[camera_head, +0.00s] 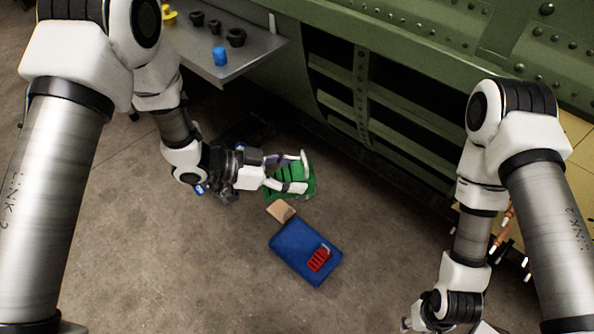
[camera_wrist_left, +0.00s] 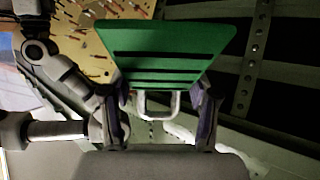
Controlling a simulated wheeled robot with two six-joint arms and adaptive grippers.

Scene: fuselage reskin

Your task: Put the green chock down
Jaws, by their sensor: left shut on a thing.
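The green chock (camera_head: 293,174) is held in my left gripper (camera_head: 301,173), low over the floor in the head view. In the left wrist view, the green chock (camera_wrist_left: 165,65) fills the upper middle, its dark slots showing and its pale handle (camera_wrist_left: 155,104) towards the palm. The left gripper's fingers (camera_wrist_left: 163,92) lie on either side of it and are shut on it. Whether the chock touches the floor cannot be told. My right gripper (camera_head: 421,316) is at the lower right edge, partly cut off, and its jaws are unclear.
A grey table (camera_head: 262,49) bears several small parts. The green fuselage (camera_head: 375,75) stands behind. The floor at lower left is clear.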

